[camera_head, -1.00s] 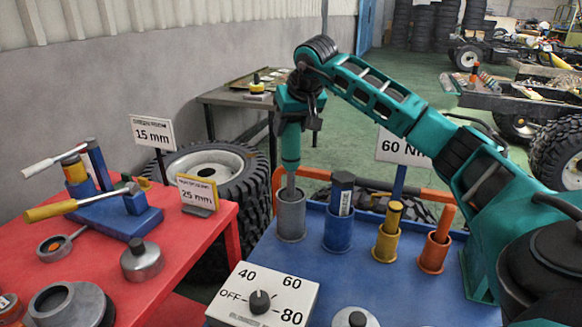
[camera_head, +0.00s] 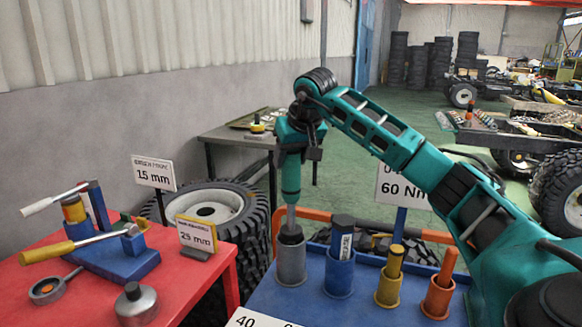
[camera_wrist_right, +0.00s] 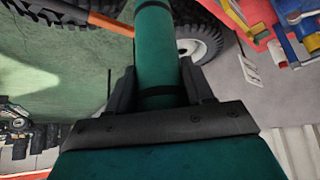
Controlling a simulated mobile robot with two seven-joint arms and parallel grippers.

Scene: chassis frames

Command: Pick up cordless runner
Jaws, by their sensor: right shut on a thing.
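The cordless runner (camera_head: 291,178) is a green cylinder with a grey shaft below it. It hangs upright over the grey cup (camera_head: 291,262) on the blue table, with the dark lower end of its shaft at the cup's mouth. I cannot tell if that end is still inside. My right gripper (camera_head: 300,148) is shut on the green body. In the right wrist view the green cylinder (camera_wrist_right: 157,55) sits between the two dark fingers (camera_wrist_right: 158,88). My left gripper is not in view.
Blue (camera_head: 342,262), yellow (camera_head: 389,288) and orange (camera_head: 438,297) cups with tools stand right of the grey cup. A 60 Nm sign (camera_head: 404,190) stands behind them. A red table (camera_head: 200,283) with tools lies left. A tyre (camera_head: 238,210) stands behind, between the tables.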

